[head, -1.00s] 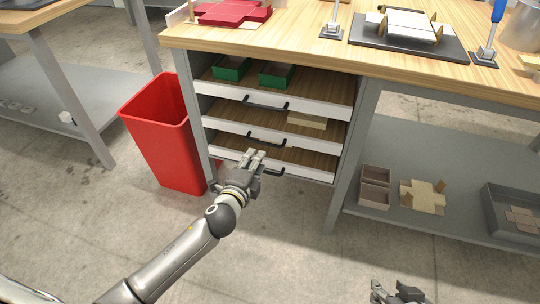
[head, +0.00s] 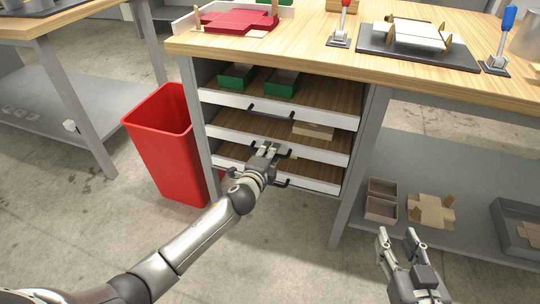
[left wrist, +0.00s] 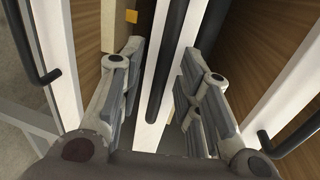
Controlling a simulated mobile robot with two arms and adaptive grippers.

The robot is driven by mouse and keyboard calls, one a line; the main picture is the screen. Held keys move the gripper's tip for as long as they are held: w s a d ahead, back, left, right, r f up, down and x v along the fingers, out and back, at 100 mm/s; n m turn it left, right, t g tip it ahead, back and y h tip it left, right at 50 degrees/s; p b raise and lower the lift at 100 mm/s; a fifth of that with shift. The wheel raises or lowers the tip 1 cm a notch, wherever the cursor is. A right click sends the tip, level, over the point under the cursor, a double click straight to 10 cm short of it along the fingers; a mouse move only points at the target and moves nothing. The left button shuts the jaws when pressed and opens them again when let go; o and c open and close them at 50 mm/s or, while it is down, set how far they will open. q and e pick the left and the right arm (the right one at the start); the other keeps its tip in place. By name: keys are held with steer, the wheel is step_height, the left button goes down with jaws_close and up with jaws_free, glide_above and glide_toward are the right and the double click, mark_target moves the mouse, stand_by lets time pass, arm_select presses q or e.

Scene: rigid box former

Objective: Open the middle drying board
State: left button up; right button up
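The middle drying board (head: 318,152) is the middle one of three stacked boards under the bench. It has a white front, a brown wooden surface and a dark bar handle. A beige box (head: 312,131) stands on it. My left gripper (head: 268,150) is at this handle and partly hides it. In the left wrist view the handle (left wrist: 163,75) runs between the two spread fingers, with a visible space on each side. My right gripper (head: 400,240) is open and empty, low at the right, in front of the lower shelf.
The top board (head: 225,97) holds two green boxes (head: 282,84). The bottom board (head: 315,183) has its own handle (head: 280,182). A red bin (head: 165,150) stands left of the boards. A lower shelf (head: 400,160) with boxes lies to the right. The floor in front is clear.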

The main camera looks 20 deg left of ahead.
arm_select(q)
steer(key=shift+w, duration=0.15)
steer(key=shift+f, duration=0.1)
jaws_close()
stand_by(0.3)
